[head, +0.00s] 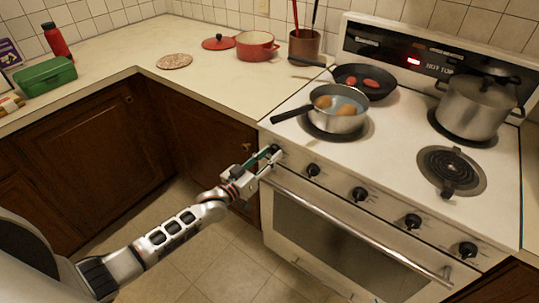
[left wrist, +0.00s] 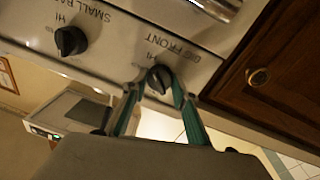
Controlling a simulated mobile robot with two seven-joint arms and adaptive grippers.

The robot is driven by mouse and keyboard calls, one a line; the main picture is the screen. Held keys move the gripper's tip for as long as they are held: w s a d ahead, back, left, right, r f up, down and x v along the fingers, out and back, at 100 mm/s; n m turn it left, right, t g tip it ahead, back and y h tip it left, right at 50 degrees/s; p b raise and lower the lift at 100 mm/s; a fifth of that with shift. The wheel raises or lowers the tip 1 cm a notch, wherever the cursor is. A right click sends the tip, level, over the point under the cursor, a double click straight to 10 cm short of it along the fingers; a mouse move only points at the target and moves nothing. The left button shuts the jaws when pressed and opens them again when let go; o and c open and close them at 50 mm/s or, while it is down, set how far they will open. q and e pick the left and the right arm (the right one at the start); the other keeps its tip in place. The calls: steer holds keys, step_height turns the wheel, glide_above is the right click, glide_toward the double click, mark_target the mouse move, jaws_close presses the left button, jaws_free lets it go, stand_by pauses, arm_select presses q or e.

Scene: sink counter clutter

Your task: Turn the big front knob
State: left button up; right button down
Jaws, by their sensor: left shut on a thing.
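The big front knob (left wrist: 158,80) is a round black knob on the white stove panel, under a label reading "BIG FRONT" in the left wrist view, where the panel appears upside down. My left gripper (left wrist: 160,76) has its two green-lined fingers on either side of this knob and is shut on it. In the head view my left gripper (head: 270,158) is at the left end of the stove's front panel, and it mostly hides the knob there. My right gripper is not in view.
Several other black knobs, such as the neighbouring one (head: 313,169), run along the panel. The oven handle (head: 350,228) lies just below. A saucepan (head: 336,113) with its handle to the left, a skillet (head: 378,82) and a large pot (head: 474,110) stand on the stovetop (head: 395,140).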

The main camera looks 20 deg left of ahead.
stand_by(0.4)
arm_select(q)
steer(key=o, duration=1.1)
steer(key=v, duration=1.2)
